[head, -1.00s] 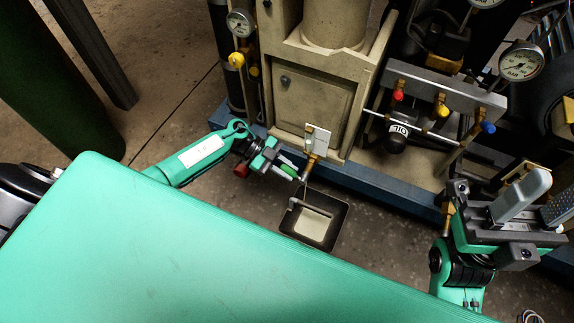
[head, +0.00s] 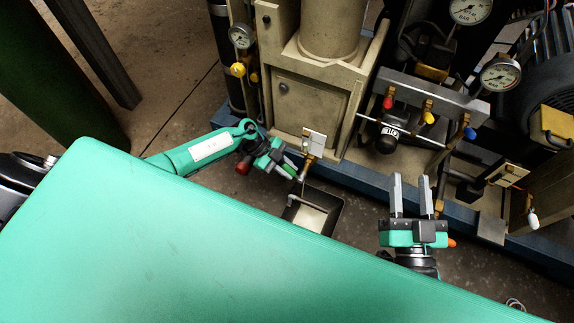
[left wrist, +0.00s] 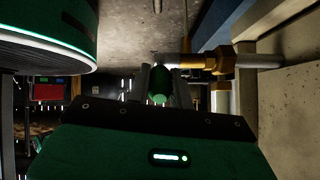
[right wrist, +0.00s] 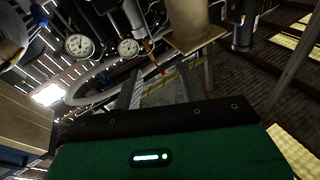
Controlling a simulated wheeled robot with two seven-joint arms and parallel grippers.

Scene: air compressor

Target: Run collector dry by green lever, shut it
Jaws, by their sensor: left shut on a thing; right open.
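The green lever (head: 290,167) sits at the drain valve low on the compressor's front, below a small white plate (head: 313,141). My left gripper (head: 288,171) is shut on the green lever. In the left wrist view the lever's green end (left wrist: 158,88) shows between the fingers, beside a brass and steel pipe fitting (left wrist: 215,60). A dark square collector tray (head: 335,211) with a pale inside stands on the floor under the valve; my green body hides its near part. My right gripper (head: 411,195) is open and empty, apart from the compressor, fingers pointing away from me.
Red (head: 388,101), yellow (head: 428,117) and blue (head: 470,132) knobs sit on a manifold to the right. Gauges (head: 500,74) stand above it. A white-tipped lever (head: 533,220) is at far right. The blue base rail (head: 370,176) runs along the front.

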